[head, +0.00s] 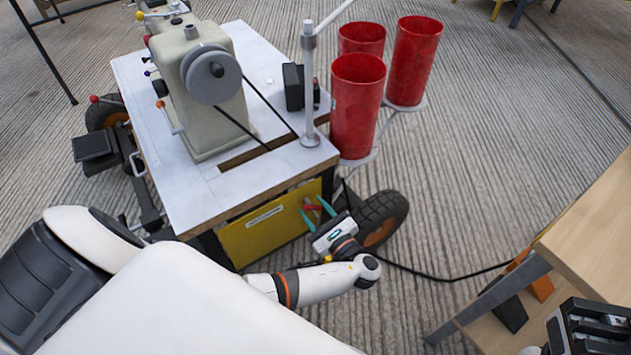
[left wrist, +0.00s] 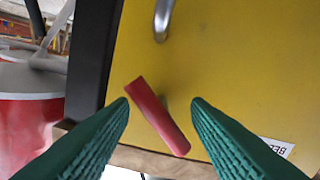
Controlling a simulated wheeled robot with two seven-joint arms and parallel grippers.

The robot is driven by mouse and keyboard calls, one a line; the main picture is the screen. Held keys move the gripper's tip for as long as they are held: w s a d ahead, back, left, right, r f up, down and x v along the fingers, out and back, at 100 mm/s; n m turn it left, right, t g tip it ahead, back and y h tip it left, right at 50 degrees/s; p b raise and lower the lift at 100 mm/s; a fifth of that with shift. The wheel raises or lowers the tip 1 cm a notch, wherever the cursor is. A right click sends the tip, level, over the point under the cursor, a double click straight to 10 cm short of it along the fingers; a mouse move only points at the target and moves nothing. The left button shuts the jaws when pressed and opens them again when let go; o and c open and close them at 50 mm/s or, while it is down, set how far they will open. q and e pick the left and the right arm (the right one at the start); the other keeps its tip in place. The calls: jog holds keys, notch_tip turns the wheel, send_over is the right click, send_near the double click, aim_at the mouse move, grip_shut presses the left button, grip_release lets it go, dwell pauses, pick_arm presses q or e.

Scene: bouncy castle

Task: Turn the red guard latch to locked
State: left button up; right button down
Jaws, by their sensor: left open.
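The red guard latch (left wrist: 157,117) is a short flat bar on the yellow panel (left wrist: 230,60) of the machine table. In the left wrist view it slants from upper left to lower right. My left gripper (left wrist: 161,106) is open, with one green finger on each side of the latch and a gap to each. In the head view the gripper (head: 318,212) is at the panel's right part, and the red latch (head: 313,208) shows small between the fingertips.
A grey sewing machine (head: 205,95) stands on the white tabletop (head: 185,200). Red spools (head: 357,105) stand at its right, above a black wheel (head: 382,220). A metal handle (left wrist: 163,18) sits above the latch. A wooden bench (head: 595,235) is at the right. A cable (head: 440,277) crosses the floor.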

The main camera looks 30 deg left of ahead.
pick_arm(q)
grip_shut()
dwell(1.4)
grip_release()
jog(key=p+v, duration=0.2)
jog(key=v, duration=1)
jog(key=shift+p, duration=0.3)
